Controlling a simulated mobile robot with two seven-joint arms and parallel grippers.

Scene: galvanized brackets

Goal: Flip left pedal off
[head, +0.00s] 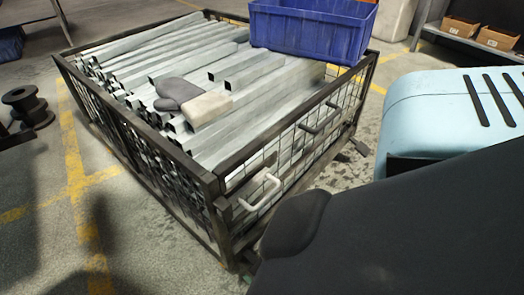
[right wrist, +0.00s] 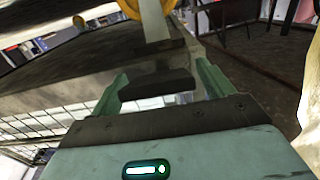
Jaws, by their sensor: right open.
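A wire-mesh cage (head: 222,205) with a dark frame stands on the floor in the head view. Low at its near corner a small dark part (head: 249,259), perhaps the left pedal, shows partly beside my dark right arm. In the right wrist view my right gripper (right wrist: 160,74) is open, its two green fingers apart. A dark flat piece that looks like the pedal (right wrist: 157,88) shows between the fingers, below a pale strut and a yellow wheel (right wrist: 131,7). I cannot tell whether they touch. The right fingers are hidden in the head view. My left gripper is not in view.
Dark pedal-like parts (head: 339,157) show at the cage's right end.

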